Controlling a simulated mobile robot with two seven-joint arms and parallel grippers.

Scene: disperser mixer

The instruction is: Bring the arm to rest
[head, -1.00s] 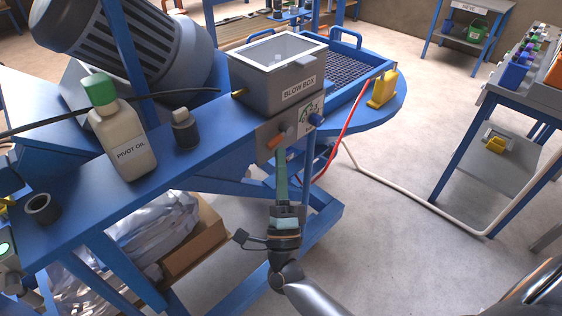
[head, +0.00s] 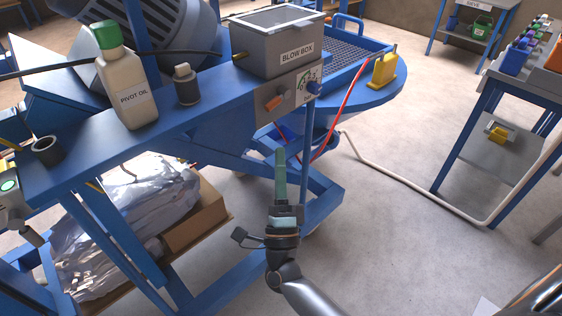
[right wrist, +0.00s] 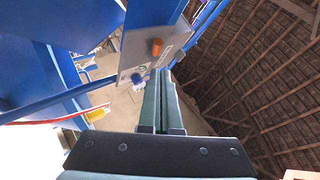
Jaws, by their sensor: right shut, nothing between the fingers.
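My right gripper (head: 280,160) is in front of the blue machine frame in the head view, below the panel under the blow box. Its long green fingers are closed together and hold nothing. They point up and away, apart from the panel in the picture. The fingers also show in the right wrist view (right wrist: 163,75), with the panel and its orange knob (right wrist: 155,47) beyond them. My right arm comes in from the bottom right of the head view. My left gripper is not in view.
The blow box (head: 278,45) stands on the blue bench, with an orange lever (head: 273,103) on the panel below. A pivot oil bottle (head: 128,90) stands at left. Open floor lies right of my gripper.

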